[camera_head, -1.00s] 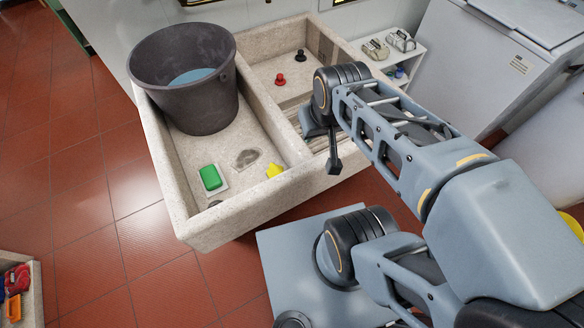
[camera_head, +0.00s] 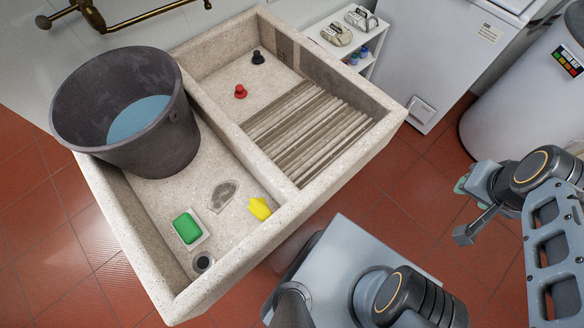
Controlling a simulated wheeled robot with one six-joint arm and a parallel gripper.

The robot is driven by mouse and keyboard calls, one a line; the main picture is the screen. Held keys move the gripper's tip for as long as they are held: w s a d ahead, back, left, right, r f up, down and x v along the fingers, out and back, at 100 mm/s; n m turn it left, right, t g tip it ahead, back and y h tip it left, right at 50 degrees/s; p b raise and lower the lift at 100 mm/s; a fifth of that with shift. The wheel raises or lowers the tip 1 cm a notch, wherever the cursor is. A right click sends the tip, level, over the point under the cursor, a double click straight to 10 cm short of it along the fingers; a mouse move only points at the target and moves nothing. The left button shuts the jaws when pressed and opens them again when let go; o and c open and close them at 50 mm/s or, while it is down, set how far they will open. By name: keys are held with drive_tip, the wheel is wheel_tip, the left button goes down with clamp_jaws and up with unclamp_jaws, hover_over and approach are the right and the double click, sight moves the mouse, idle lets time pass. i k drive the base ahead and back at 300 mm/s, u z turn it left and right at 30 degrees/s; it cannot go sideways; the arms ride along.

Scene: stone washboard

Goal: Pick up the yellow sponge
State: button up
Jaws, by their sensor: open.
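The yellow sponge (camera_head: 260,208) lies in the left basin of the stone washboard (camera_head: 300,197), close against the low wall that divides the basin from the ribbed side. It has an uneven outline. My gripper (camera_head: 464,212) is at the right of the view, outside the washboard and well to the right of the sponge. Its fingers are apart, and I see nothing between them.
A green block (camera_head: 186,227) sits on a white dish near a drain (camera_head: 203,262). A large dark bucket (camera_head: 130,110) with water fills the basin's back left. Red (camera_head: 240,91) and black (camera_head: 258,57) plugs lie in the other basin. A white shelf (camera_head: 375,45) stands behind.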

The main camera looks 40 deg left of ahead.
sight(258, 207)
drive_tip(key=z, duration=0.3)
drive_tip(key=k, duration=1.8)
drive_tip(key=u, duration=1.4)
drive_tip(key=i, duration=0.5)
drive_tip(key=u, duration=0.1)
